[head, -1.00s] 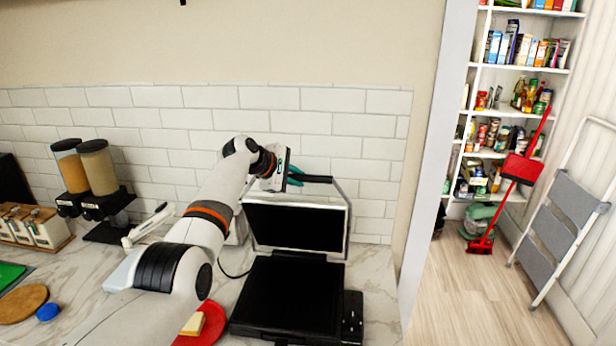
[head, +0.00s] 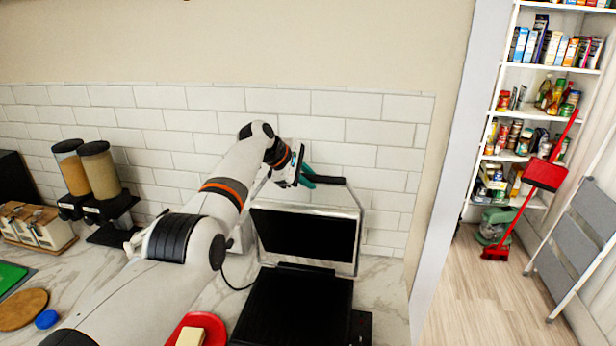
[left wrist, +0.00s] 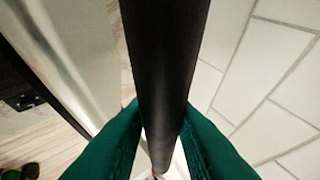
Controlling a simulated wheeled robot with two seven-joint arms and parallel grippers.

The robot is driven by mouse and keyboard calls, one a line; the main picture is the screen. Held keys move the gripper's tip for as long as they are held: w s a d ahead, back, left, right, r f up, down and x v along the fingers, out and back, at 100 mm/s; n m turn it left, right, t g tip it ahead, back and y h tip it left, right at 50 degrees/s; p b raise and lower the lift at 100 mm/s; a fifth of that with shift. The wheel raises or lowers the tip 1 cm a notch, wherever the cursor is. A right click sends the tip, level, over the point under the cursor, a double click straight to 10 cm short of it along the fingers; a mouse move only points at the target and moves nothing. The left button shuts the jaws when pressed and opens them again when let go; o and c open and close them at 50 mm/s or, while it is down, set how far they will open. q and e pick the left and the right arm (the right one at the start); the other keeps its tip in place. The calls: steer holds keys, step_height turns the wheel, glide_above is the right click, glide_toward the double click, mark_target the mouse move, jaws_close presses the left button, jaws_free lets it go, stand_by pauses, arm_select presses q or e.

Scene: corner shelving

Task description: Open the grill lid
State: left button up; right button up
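The grill stands on the marble counter, its silver-framed lid (head: 304,233) raised and tilted back near the tiled wall. The black lower plate (head: 296,308) is exposed in front of it. A black handle bar (head: 330,181) runs along the top of the lid. My left gripper (head: 307,176) is at the left part of this handle, above the lid. In the left wrist view the handle (left wrist: 163,70) passes between the green fingers (left wrist: 158,145), which press against both sides of it. My right gripper is in neither view.
A red plate (head: 214,326) with a yellowish block sits left of the grill. Two dispensers (head: 101,170) stand at the back left. To the right are a wall edge, pantry shelves (head: 545,100), a red broom and dustpan (head: 545,174) and a folded step ladder (head: 578,245).

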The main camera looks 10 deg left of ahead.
arm_select(q)
steer(key=shift+o, duration=1.4)
steer(key=shift+f, duration=0.5)
steer(key=shift+o, duration=0.3)
steer(key=shift+w+r, duration=0.1)
steer(key=shift+w, duration=0.15)
steer(key=shift+b+v, duration=0.55)
steer(key=shift+v, duration=0.35)
steer(key=b+v, duration=0.4)
steer(key=v, duration=0.6)
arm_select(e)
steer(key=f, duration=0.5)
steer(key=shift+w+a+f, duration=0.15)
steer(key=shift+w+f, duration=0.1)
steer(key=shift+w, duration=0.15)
arm_select(q)
steer(key=shift+a, duration=0.1)
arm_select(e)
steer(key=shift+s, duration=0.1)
